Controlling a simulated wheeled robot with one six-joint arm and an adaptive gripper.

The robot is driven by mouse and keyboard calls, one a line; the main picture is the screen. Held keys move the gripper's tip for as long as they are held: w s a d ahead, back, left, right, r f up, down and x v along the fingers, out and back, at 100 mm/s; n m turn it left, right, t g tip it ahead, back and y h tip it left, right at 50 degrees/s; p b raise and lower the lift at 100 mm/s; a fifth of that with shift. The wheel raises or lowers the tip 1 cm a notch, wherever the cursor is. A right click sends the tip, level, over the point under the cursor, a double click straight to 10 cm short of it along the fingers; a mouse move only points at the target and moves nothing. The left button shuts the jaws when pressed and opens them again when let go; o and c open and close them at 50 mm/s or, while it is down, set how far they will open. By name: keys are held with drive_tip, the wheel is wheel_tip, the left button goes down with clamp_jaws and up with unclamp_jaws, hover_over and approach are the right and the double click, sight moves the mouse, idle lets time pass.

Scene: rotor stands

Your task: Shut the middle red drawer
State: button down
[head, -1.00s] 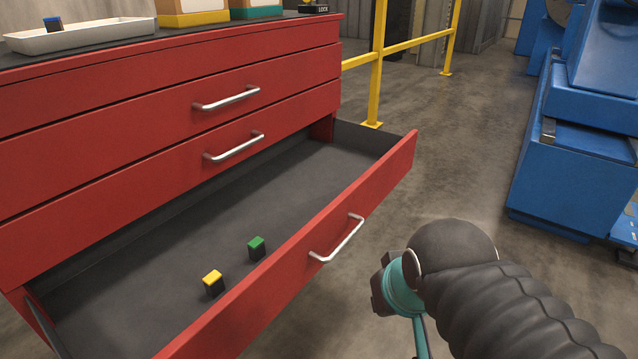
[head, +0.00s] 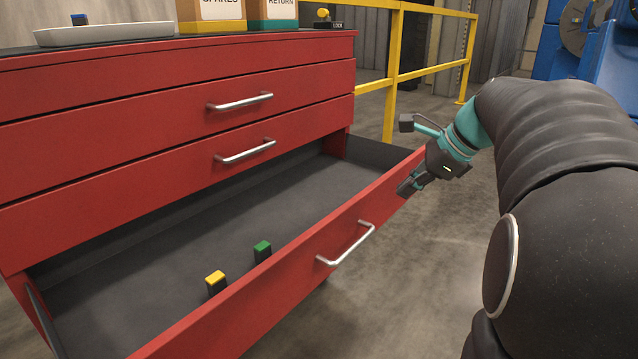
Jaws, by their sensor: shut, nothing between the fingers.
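A red drawer (head: 290,285) stands pulled far out of the red cabinet (head: 60,115), the lowest drawer in view. Its silver bar handle (head: 347,243) is on the front, and its dark grey inside is visible. The two handled drawers above, an upper one (head: 160,95) and one below it (head: 120,195), are shut. My gripper (head: 408,187) is shut and empty at the far right end of the open drawer's front, away from the handle. I cannot tell whether it touches the front.
A yellow-topped block (head: 216,281) and a green-topped block (head: 262,250) stand in the open drawer. A white tray (head: 105,33) and bins (head: 210,15) sit on the cabinet. A yellow railing (head: 392,75) stands behind; the floor (head: 400,280) before the drawer is clear.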

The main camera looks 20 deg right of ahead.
sight(384, 193)
drive_tip(key=w+d+m+t+y+b, duration=0.1)
drive_tip(key=w+d+m+t, duration=0.15)
drive_tip(key=d+m, duration=0.6)
drive_tip(key=w+a+f+b, duration=0.1)
drive_tip(key=w+f, duration=0.1)
drive_tip(key=w+a+f+n, duration=0.1)
drive_tip(key=w+f, duration=0.1)
drive_tip(key=w, duration=0.1)
drive_tip(key=w+a+f+n+g+b, duration=0.1)
drive_tip(key=w+f, duration=0.2)
drive_tip(key=shift+w+a+f+b, duration=0.1)
drive_tip(key=shift+w+a+b, duration=0.05)
drive_tip(key=shift+a+b, duration=0.2)
drive_tip(key=shift+w+a, duration=0.3)
drive_tip(key=shift+w, duration=0.15)
